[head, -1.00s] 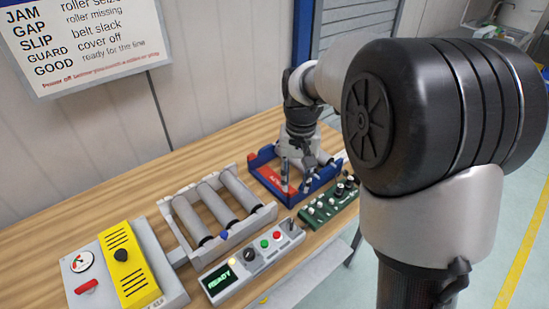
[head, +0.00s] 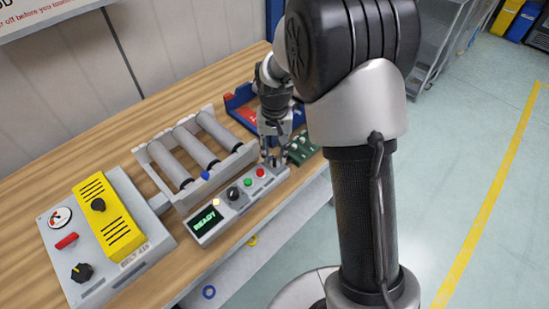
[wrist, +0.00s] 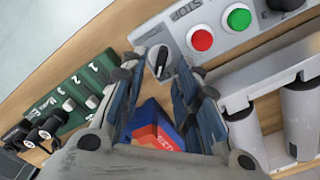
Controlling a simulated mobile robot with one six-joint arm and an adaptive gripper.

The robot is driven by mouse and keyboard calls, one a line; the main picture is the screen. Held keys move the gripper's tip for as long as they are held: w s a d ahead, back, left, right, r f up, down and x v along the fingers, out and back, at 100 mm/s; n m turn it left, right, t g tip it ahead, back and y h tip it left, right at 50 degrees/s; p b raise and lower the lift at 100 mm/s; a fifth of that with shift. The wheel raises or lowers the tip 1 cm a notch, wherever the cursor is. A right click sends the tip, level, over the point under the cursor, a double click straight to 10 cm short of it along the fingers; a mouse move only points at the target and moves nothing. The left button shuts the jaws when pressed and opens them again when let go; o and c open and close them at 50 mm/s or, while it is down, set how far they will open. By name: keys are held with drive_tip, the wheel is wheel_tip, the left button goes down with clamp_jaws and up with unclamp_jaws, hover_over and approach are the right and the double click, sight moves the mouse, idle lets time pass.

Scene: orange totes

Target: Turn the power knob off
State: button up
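A grey control panel (head: 225,210) with a green READY display lies along the table's front edge. In the wrist view, a small round switch knob (wrist: 158,60) with a dark pointer sits at the panel's end beside the red STOP button (wrist: 201,40). Its label is not readable, so I cannot tell that it is the power knob. A black dial (head: 233,193) sits nearer the display. Another black knob (head: 82,272) is on the grey box at far left. My gripper (head: 274,158) is over the panel's right end. In the wrist view its fingers (wrist: 157,92) are apart and empty, with the switch knob showing beyond the gap.
A green button (wrist: 238,17) is beside the red one. The roller frame (head: 172,140) stands behind the panel. A green board (head: 303,149) with small knobs is right of my gripper, and a blue tray (wrist: 152,110) with red inside is close by. A yellow cover (head: 108,217) is at left.

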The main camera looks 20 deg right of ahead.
drive_tip(key=shift+f, duration=1.05)
drive_tip(key=shift+c, duration=0.5)
clamp_jaws()
